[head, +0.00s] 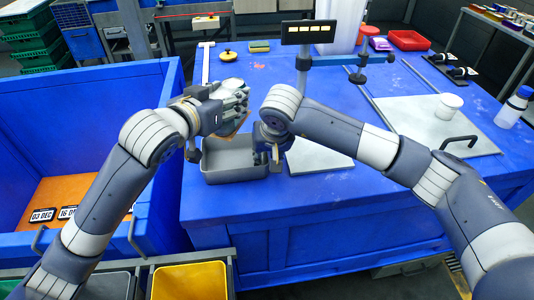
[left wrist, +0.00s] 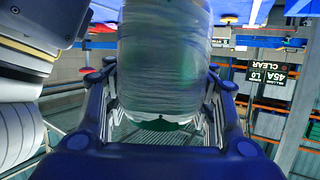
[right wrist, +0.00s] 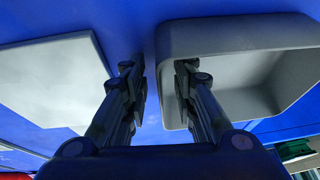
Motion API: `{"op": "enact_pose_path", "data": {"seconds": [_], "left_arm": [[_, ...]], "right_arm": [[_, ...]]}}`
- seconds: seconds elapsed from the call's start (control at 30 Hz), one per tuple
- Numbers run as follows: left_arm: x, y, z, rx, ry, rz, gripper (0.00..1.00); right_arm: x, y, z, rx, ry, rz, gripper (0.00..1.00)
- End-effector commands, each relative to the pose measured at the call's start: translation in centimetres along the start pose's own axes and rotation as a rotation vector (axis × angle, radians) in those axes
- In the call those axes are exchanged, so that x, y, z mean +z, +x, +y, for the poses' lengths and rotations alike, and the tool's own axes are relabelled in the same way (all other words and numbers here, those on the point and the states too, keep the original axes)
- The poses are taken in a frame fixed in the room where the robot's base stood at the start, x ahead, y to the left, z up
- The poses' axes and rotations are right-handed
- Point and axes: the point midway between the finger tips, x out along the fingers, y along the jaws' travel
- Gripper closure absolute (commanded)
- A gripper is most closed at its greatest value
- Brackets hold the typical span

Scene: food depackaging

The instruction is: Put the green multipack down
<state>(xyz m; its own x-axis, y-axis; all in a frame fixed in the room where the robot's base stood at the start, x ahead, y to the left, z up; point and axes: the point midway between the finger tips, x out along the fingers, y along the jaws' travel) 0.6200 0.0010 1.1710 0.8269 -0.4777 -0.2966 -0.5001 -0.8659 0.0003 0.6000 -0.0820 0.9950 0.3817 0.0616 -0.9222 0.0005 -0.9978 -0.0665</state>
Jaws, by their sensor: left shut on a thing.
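The green multipack (left wrist: 163,60) fills the middle of the left wrist view, wrapped in cloudy clear film with green at its lower end. My left gripper (head: 232,100) is shut on it, with fingers along both sides. In the head view it is held above the back of a grey bin (head: 235,178), mostly hidden by the gripper. My right gripper (right wrist: 158,75) is open at the bin's right side. In the right wrist view one finger is inside the bin's wall and the other outside, with gaps showing.
A pale board (right wrist: 55,80) lies right of the bin on the blue table (head: 320,210). A display post (head: 304,60) stands behind. A white cup (head: 448,106) and a bottle (head: 514,107) stand at the right. A yellow bin (head: 190,282) is below the front edge.

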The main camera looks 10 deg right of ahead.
Motion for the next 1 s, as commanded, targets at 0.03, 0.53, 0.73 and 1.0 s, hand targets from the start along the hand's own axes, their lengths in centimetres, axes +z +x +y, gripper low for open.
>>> {"op": "enact_pose_path", "data": {"seconds": [0.03,0.53,0.73,1.0], "left_arm": [[-0.2,-0.1,0.0,0.0,0.001,0.005,0.89],[0.1,0.2,-0.2,0.005,0.001,0.003,0.89],[2.1,2.4,-1.6,0.07,0.016,0.001,0.89],[4.0,4.5,-2.8,0.257,0.072,0.007,0.89]], "right_arm": [[0.0,0.0,0.0,0.0,0.0,0.0,0.74],[0.0,-0.1,0.0,0.0,0.001,0.0,1.0],[0.0,-0.1,0.0,0.0,0.001,0.0,1.0],[-0.1,-0.1,0.0,0.0,0.001,0.001,1.0]]}}
